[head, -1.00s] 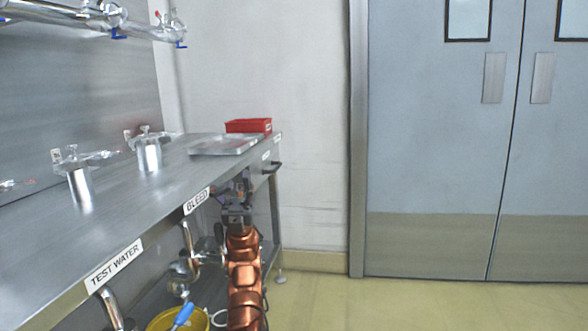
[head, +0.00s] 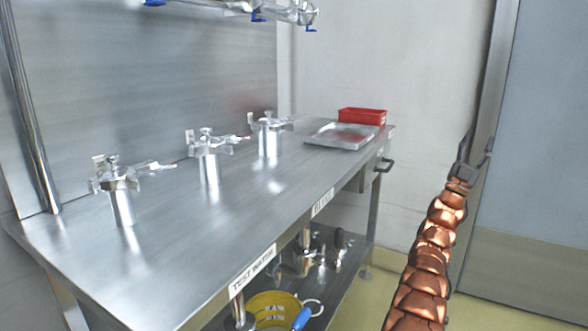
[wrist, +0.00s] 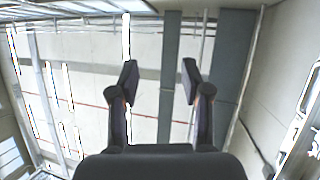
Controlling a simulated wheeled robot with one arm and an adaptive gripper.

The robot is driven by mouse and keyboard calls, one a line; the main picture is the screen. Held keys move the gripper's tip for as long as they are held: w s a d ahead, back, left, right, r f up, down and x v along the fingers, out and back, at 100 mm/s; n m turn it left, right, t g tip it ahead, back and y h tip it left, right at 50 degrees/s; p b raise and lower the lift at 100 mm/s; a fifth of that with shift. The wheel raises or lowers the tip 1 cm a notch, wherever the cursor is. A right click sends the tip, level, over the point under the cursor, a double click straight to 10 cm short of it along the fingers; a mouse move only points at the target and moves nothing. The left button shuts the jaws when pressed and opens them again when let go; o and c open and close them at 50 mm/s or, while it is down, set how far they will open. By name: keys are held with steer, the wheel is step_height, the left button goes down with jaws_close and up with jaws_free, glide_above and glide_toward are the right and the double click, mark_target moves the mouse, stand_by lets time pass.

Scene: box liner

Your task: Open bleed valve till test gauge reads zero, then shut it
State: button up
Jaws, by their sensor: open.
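The BLEED label (head: 323,202) is on the bench's front edge, with metal pipework (head: 305,245) and a dark knob (head: 340,239) below it. I cannot tell which part is the bleed valve or whether it is open. The TEST WATER label (head: 253,268) is nearer on the same edge. I cannot make out a test gauge or a reading. My gripper (head: 475,155) is raised to the right of the bench, well apart from the pipework. In the wrist view my gripper (wrist: 160,82) is open with nothing between its fingers.
Several metal fittings stand on the steel bench (head: 165,250). A tray (head: 342,137) and red bin (head: 362,116) are at its far end. Below are a yellow bucket (head: 272,303) and a blue handle (head: 302,318). Clear floor lies right of the bench.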

steer(key=w+r+n+t+y+p, duration=0.25)
steer(key=w+n+y+p, duration=0.25)
steer(key=w+y, duration=0.5)
steer(key=w+a+r+n+y+p, duration=0.1)
steer(key=w+a+n+y+p, duration=0.3)
steer(key=a+y, duration=0.55)
steer(key=s+a+r+n+g+y+p, duration=0.25)
steer(key=s+a+y+p, duration=0.35)
steer(key=a, duration=0.6)
steer(key=s+a+r+n+g+y+p, duration=0.25)
steer(key=s+a+n+y+p, duration=0.2)
steer(key=s+a, duration=0.55)
steer(key=s+a+f+n+g+p, duration=0.1)
steer(key=s+a+g+p, duration=0.2)
steer(key=s, duration=0.7)
steer(key=s+a+f+n+g+p, duration=0.1)
steer(key=s+a+g+p, duration=0.3)
steer(key=s, duration=0.6)
steer(key=s+d+g+h+p, duration=0.1)
steer(key=s+d+g+p, duration=0.2)
steer(key=s, duration=1.5)
steer(key=s+d+f+g+h+p, duration=0.1)
steer(key=s+d+g+h+p, duration=0.1)
steer(key=s, duration=1.6)
steer(key=d+g+p, duration=0.1)
steer(key=g+p, duration=0.1)
steer(key=shift+d+f+g+p, duration=0.2)
steer(key=shift+d+g+p, duration=0.05)
steer(key=shift+g+p, duration=0.1)
